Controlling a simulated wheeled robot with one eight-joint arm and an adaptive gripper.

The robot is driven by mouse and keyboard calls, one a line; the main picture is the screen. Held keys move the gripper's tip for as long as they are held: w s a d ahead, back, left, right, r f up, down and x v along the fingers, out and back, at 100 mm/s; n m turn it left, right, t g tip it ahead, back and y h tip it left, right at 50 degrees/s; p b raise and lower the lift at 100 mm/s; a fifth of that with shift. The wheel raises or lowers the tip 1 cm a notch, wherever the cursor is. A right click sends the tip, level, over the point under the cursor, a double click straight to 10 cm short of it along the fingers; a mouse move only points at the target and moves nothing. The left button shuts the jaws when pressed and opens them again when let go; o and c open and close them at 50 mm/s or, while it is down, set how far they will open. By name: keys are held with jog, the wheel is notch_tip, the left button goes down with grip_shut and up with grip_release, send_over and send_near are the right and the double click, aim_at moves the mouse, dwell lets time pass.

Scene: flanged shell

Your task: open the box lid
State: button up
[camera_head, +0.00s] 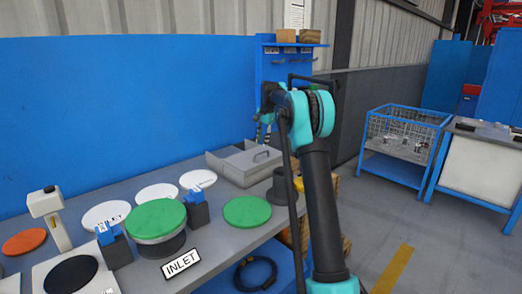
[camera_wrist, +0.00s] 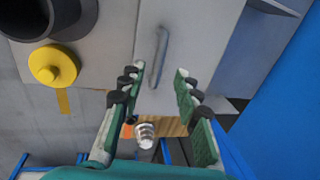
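The grey box (camera_head: 228,165) stands at the back right of the workbench in the head view. Its bar handle (camera_head: 262,156) shows at the right part of the box. In the wrist view the handle (camera_wrist: 158,57) runs along a flat grey panel (camera_wrist: 205,40), which looks like the lid. How far the lid is open cannot be told. My gripper (camera_head: 262,134) is above the box. In the wrist view its fingers (camera_wrist: 160,74) are spread and empty, with the handle just beyond the tips, roughly between them. They look apart from it.
A dark cylinder (camera_wrist: 50,18) and a yellow knob (camera_wrist: 53,66) lie left of the panel in the wrist view. Green discs (camera_head: 247,210), white discs (camera_head: 155,193) and an INLET sign (camera_head: 181,263) occupy the bench. A blue wall (camera_head: 110,110) stands behind.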

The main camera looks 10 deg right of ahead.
jog(key=shift+w+a+f, duration=0.1)
jog(key=shift+w+f, duration=0.05)
jog(key=shift+f, duration=0.7)
jog(key=shift+w+a+f, duration=0.1)
jog(key=shift+f, duration=0.7)
jog(key=shift+w+a+f, duration=0.1)
jog(key=shift+w+f, duration=0.05)
jog(key=shift+f, duration=0.7)
jog(key=shift+c, duration=0.6)
grip_shut()
